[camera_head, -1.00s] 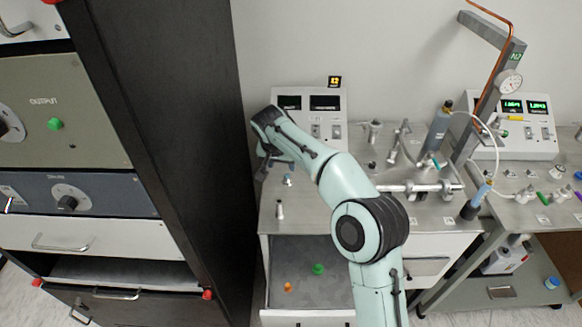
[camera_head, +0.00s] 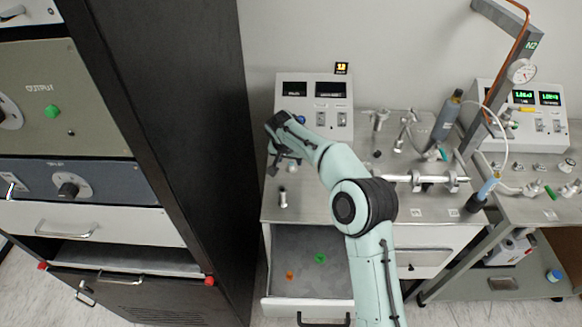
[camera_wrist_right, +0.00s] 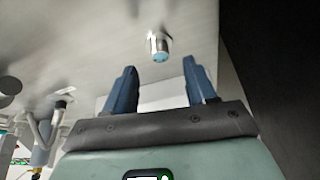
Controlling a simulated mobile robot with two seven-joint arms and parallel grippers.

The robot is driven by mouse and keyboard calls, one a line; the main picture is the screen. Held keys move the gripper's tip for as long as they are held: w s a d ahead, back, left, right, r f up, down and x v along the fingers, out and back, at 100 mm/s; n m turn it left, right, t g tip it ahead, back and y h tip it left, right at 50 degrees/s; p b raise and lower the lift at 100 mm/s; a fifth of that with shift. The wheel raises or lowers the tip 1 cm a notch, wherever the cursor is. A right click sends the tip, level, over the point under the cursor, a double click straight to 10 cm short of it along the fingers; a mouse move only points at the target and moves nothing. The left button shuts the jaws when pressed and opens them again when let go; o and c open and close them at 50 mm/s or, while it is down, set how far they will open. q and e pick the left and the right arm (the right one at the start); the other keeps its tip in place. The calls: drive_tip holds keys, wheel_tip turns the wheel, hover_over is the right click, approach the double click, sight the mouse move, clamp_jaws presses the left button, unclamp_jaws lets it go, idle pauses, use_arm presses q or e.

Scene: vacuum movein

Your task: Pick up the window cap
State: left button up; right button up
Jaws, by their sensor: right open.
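My right gripper (camera_head: 274,168) is over the back left of the steel bench top. In the right wrist view its two dark blue fingers (camera_wrist_right: 161,82) are apart with nothing between them. A short silver cylinder with a blue end face (camera_wrist_right: 158,46) lies beyond the fingertips, apart from them. A small upright silver cylinder (camera_head: 282,197) stands on the bench just in front of the gripper in the head view. It may be the same piece, and I cannot tell for certain which piece is the window cap. My left gripper is not in view.
A tall black cabinet (camera_head: 195,150) stands close on the left. A meter box (camera_head: 315,112) stands behind the gripper. Below the bench top, an open drawer (camera_head: 335,285) holds a green piece (camera_head: 320,257) and an orange piece (camera_head: 290,275). Metal fittings crowd the bench to the right.

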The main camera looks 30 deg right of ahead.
sight(291, 164)
drive_tip(key=x, duration=0.4)
drive_tip(key=shift+w+f, duration=0.1)
drive_tip(key=shift+w, duration=0.05)
clamp_jaws()
